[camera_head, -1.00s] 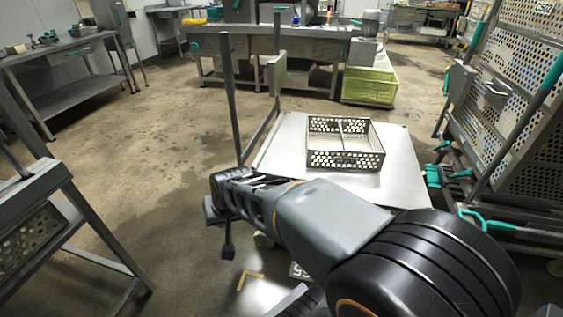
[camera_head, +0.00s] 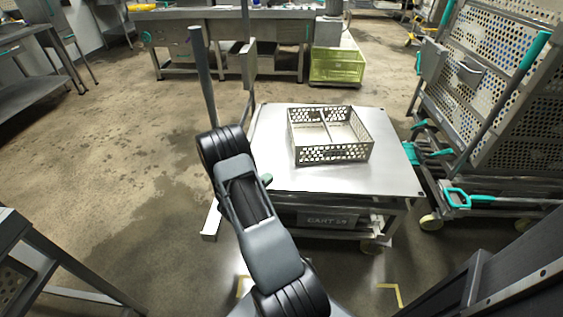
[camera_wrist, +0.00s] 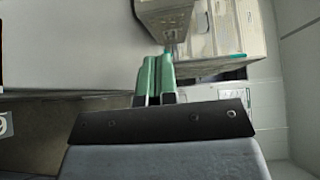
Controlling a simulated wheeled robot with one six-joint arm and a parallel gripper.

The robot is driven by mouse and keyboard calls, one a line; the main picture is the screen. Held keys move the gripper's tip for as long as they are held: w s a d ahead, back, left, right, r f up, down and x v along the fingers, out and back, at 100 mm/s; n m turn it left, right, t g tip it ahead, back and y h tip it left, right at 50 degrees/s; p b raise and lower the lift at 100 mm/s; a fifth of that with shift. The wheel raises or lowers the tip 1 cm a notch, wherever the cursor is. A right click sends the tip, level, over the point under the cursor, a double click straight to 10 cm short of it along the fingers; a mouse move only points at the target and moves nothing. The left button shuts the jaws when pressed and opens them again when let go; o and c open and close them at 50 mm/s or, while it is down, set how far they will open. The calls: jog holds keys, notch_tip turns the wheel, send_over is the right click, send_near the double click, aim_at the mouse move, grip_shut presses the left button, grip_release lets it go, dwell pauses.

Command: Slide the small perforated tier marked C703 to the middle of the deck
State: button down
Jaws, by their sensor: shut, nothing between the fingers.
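The small perforated tier (camera_head: 335,154), an open metal tray with holed walls and a divider, sits on the bare metal deck (camera_head: 272,135) of a cart. My gripper's green fingers (camera_wrist: 156,77) are together and empty in the wrist view. In the head view my arm hides most of the gripper; a green tip (camera_head: 267,179) shows by the deck's front left corner, apart from the tier.
Upright posts (camera_head: 203,80) stand at the deck's left side. A rack with perforated panels (camera_head: 490,90) and teal handles stands close on the right. A yellow-green crate (camera_head: 336,68) is behind the cart. The floor to the left is open.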

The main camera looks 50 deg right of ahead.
jog(key=shift+s+d+f, duration=0.1)
jog(key=shift+s+d, duration=0.05)
jog(key=shift+d, duration=0.3)
jog(key=d+b, duration=0.1)
jog(key=d, duration=1.2)
jog(key=shift+b, duration=0.4)
